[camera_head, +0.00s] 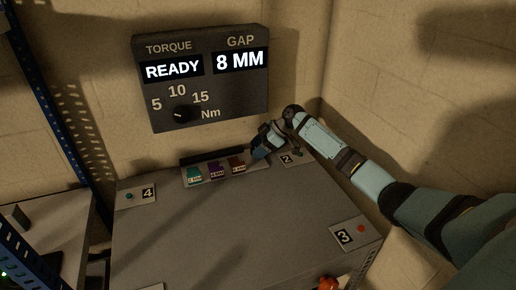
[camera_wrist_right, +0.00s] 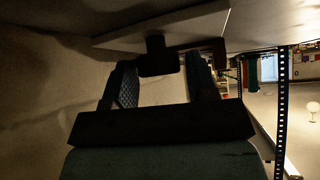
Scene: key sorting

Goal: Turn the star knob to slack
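My right gripper (camera_head: 262,147) is over the back of the grey table, beside the plate marked 2 (camera_head: 287,160). In the right wrist view its two fingers (camera_wrist_right: 160,78) stand apart, one on each side of a dark knob-like piece (camera_wrist_right: 157,58) joined to a pale plate (camera_wrist_right: 185,25). This may be the star knob; its star shape cannot be made out, and I cannot tell whether the fingers touch it. In the head view the gripper hides this spot. The left gripper is not in view.
A wall panel (camera_head: 146,112) reads TORQUE READY and GAP 8 MM, above a dial (camera_head: 181,114). Teal (camera_head: 194,173), purple (camera_head: 215,169) and red (camera_head: 237,165) pieces stand in a rack. Plates 4 (camera_head: 137,194) and 3 (camera_head: 345,237) edge the table (camera_head: 230,225); its middle is clear.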

